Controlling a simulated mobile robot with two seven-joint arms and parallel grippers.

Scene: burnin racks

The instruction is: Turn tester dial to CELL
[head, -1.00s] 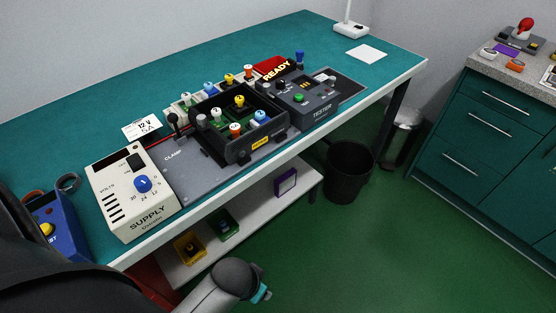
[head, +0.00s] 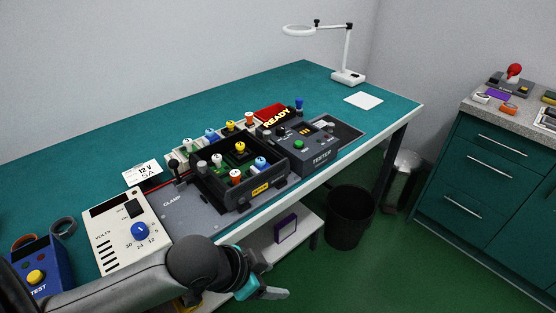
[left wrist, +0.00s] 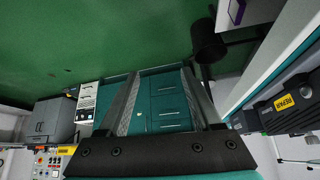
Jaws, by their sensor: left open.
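The dark grey tester (head: 322,157) stands on the teal bench, to the right of the black tray. Its top carries a green button (head: 299,144), a small display and dark knobs; the dial's pointer and the CELL mark are too small to read. My left gripper (head: 268,288) is low in front of the bench edge, left of and nearer than the tester, and apart from it. In the left wrist view its two fingers (left wrist: 160,95) are spread with nothing between them. My right gripper is not in view.
The black tray (head: 262,189) holds several coloured cells. A white supply box (head: 108,247) with a blue dial and a blue TEST box (head: 45,262) stand at left. A red READY sign (head: 270,114) is behind the tester. A magnifier lamp (head: 347,75) stands at the back. A black bin (head: 348,220) is below.

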